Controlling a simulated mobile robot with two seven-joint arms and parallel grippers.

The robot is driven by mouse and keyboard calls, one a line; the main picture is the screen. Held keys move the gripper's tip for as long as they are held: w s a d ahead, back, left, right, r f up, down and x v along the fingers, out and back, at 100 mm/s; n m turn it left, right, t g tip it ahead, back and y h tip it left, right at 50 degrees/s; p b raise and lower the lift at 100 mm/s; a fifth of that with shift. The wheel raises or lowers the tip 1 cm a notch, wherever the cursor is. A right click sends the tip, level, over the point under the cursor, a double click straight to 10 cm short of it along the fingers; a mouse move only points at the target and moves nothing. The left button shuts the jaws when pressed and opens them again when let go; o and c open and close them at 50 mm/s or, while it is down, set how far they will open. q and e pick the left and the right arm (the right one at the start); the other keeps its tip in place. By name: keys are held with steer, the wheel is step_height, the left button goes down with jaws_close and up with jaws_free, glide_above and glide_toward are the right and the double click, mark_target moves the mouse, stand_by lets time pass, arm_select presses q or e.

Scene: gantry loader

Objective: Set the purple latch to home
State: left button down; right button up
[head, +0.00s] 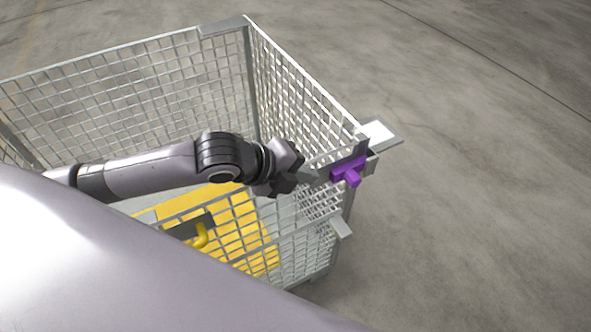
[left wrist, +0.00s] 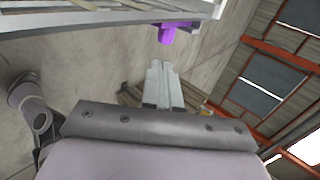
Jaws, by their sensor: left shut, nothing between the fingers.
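The purple latch (head: 349,171) sits on the top corner of the wire cage, at the right end of the cage's near side. It has a short knob that sticks out toward me. My left gripper (head: 312,175) is just left of the latch in the head view, with its fingers pointing at it. In the left wrist view the purple latch (left wrist: 168,33) shows at the top, just beyond the tips of the left gripper (left wrist: 160,66). The fingers are together with nothing between them, and a small gap shows between them and the latch. My right gripper is not in view.
The wire mesh cage (head: 252,85) surrounds my left arm on several sides. A metal plate (head: 383,134) juts out beyond the latch corner. The concrete floor at the right is clear.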

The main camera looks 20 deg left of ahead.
arm_select(q)
steer(key=shift+v, duration=1.2)
steer(key=s+d+f+n, duration=0.3)
steer(key=s+n, duration=0.3)
steer(key=n, duration=0.2)
steer(key=s+a+f+n+g+y, duration=0.5)
steer(key=s+a+n, duration=0.4)
steer(key=s+n, duration=0.55)
steer(key=w+d+f+t+h, duration=0.1)
steer(key=w+d+f+t, duration=0.1)
steer(key=w+f+t, duration=0.4)
steer(key=shift+w+d+f+n+t, duration=0.35)
steer(key=shift+f+t, duration=0.45)
steer(key=shift+f, duration=1.6)
steer(key=shift+w, duration=0.15)
